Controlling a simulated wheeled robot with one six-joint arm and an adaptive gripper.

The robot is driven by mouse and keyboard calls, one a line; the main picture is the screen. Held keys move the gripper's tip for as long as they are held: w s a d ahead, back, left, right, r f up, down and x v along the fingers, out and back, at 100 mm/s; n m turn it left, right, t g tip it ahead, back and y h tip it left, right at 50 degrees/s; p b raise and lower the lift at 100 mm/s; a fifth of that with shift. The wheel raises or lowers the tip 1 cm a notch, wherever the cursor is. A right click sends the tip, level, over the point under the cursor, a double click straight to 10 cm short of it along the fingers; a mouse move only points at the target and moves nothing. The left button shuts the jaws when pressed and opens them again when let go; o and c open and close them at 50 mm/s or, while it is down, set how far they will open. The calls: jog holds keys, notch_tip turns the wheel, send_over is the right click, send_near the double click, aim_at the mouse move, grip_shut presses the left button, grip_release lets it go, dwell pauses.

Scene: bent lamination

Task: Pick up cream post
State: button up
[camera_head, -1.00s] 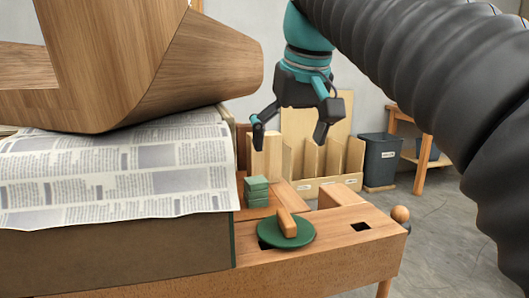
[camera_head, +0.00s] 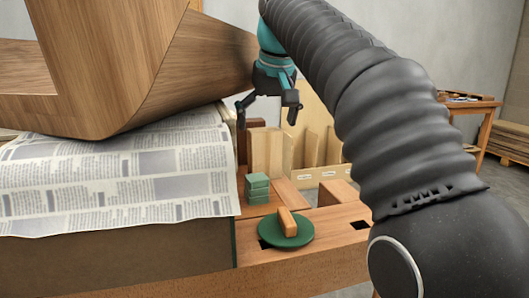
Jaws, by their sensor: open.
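The cream post (camera_head: 265,152) is a pale upright wooden block standing at the far part of the workbench, behind the green blocks. My gripper (camera_head: 267,122) is open, with its fingers pointing down. In the picture its fingertips lie to either side of the post's top edge and a little above it. Nothing shows between the fingers. I cannot tell how far the gripper is from the post in depth. The post's base is partly hidden by the green blocks.
A curved wooden piece (camera_head: 130,70) rests on newspaper (camera_head: 120,180) at left. A pale wooden rack (camera_head: 318,150) stands behind. My arm covers the right.

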aim_at(266, 130)
jog(key=b+x, duration=0.1)
jog(key=x, duration=0.4)
jog(key=shift+s, duration=0.1)
jog(key=c, duration=1.4)
jog(key=shift+o, duration=0.2)
jog(key=shift+r, duration=0.1)
